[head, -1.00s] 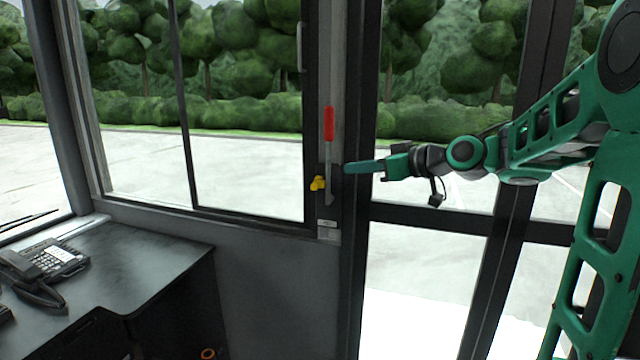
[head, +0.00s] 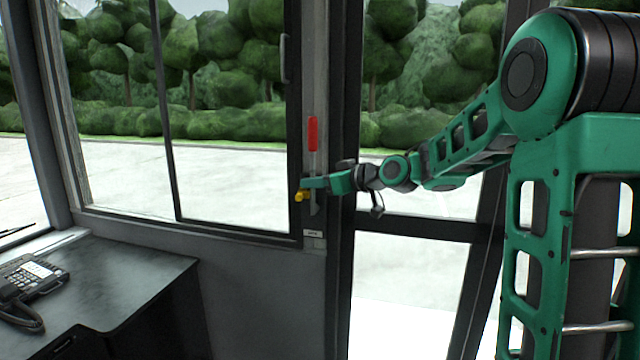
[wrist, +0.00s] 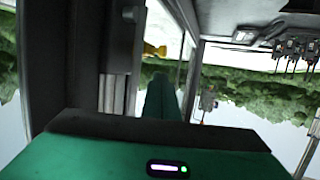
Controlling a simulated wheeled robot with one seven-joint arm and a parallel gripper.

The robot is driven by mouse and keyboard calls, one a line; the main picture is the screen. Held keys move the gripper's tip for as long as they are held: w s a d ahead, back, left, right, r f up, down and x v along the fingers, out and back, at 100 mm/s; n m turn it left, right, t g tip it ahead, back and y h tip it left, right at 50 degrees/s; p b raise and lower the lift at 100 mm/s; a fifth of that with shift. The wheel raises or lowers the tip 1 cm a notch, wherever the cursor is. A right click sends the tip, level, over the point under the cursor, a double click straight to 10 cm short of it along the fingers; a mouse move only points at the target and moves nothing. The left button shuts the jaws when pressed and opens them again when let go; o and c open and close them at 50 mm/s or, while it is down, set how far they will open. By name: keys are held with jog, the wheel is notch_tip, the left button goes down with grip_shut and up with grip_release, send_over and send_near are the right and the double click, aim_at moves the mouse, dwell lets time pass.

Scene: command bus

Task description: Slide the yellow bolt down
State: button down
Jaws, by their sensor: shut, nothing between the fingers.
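The yellow bolt (head: 301,196) is a small knob on the dark post beside the window, below the red handle. My gripper (head: 306,183) reaches across from the right, its green fingers shut and empty. In the head view the fingertips are right at the bolt, just above it, and cover part of the lever behind. I cannot tell whether they touch. In the wrist view the bolt (wrist: 155,50) shows just beyond the tips of the shut fingers (wrist: 160,82), close to the frame strip; part of it may be hidden.
A red-handled grey lever (head: 312,133) runs down the post just behind the fingers. The sliding window frame (head: 296,110) is to the left, a dark door frame (head: 345,200) to the right. A desk (head: 120,285) with a telephone (head: 30,285) stands lower left.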

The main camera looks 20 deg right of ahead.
aim_at(304, 194)
jog(key=f, duration=0.2)
jog(key=w, duration=0.1)
jog(key=shift+w+a+f, duration=0.1)
jog(key=shift+a+f, duration=0.2)
jog(key=shift+f, duration=0.1)
